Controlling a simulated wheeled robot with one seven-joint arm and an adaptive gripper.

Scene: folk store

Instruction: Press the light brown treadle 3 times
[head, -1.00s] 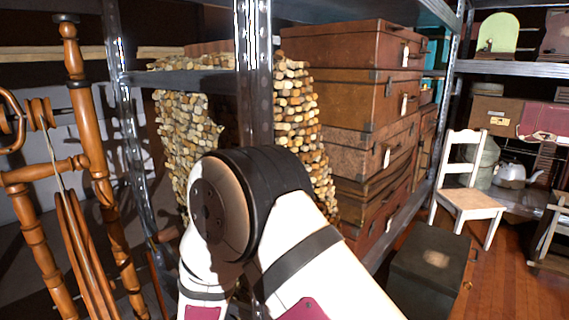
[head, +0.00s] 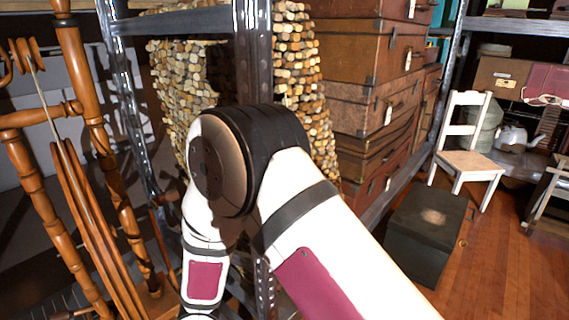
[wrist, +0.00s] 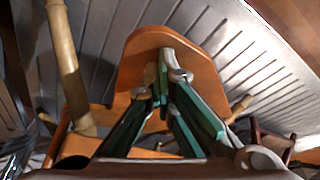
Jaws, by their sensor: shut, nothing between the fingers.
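The light brown treadle (wrist: 140,50) shows in the wrist view as a flat orange-brown wooden board with a rounded far end. My gripper (wrist: 166,78) is shut with nothing in it, its green-padded fingers in front of the board. Its tips overlap the board's middle in the picture; I cannot tell whether they touch it. The fingers and gripper body hide part of the board. In the head view the wooden spinning wheel (head: 82,150) stands at the left, and my gripper and the treadle cannot be made out there.
A turned wooden leg (wrist: 66,65) stands left of the treadle. Ribbed grey flooring (wrist: 215,45) lies around it. In the head view, a metal shelf post (head: 252,55), stacked suitcases (head: 375,65), a dark box (head: 425,240) and a white chair (head: 465,160) stand to the right.

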